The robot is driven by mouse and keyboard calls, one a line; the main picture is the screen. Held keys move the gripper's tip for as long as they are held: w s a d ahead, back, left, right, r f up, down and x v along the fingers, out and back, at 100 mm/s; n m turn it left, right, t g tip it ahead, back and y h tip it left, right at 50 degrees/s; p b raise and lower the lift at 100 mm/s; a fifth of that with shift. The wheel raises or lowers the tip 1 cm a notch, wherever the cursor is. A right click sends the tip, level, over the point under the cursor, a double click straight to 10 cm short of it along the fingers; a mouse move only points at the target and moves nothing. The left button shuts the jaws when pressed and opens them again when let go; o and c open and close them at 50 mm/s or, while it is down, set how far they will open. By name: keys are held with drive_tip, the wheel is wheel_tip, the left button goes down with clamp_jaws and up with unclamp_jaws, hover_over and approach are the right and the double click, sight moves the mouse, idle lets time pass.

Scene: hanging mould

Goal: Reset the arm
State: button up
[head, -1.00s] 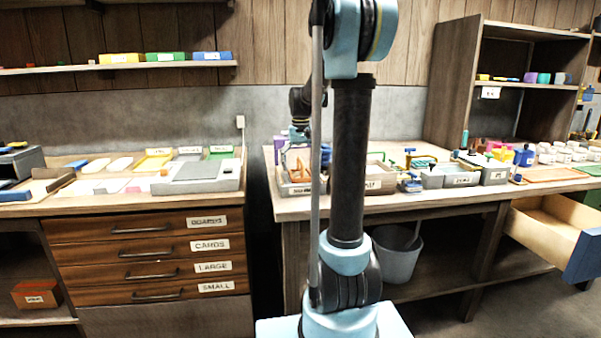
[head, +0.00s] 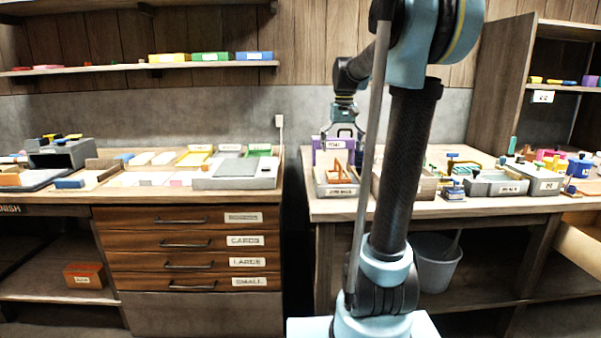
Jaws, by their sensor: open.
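My arm stands in the right half of the head view, bent at a high elbow, with its end reaching back over the right workbench. I see nothing held in the gripper. Its fingertips are partly hard to make out against the bin's contents.
The right bench (head: 480,205) carries grey trays and small coloured objects. A grey bucket (head: 437,262) stands below. The left bench has a grey tray (head: 235,172) above labelled drawers (head: 187,243). A dark gap separates the benches. A shelf (head: 140,67) hangs on the wall.

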drive_tip(key=s+f+t, duration=0.1)
drive_tip(key=s+f, duration=1)
drive_tip(key=s, duration=0.4)
drive_tip(key=s+f+t, duration=0.1)
drive_tip(key=s+f, duration=1.1)
drive_tip(key=s, duration=0.3)
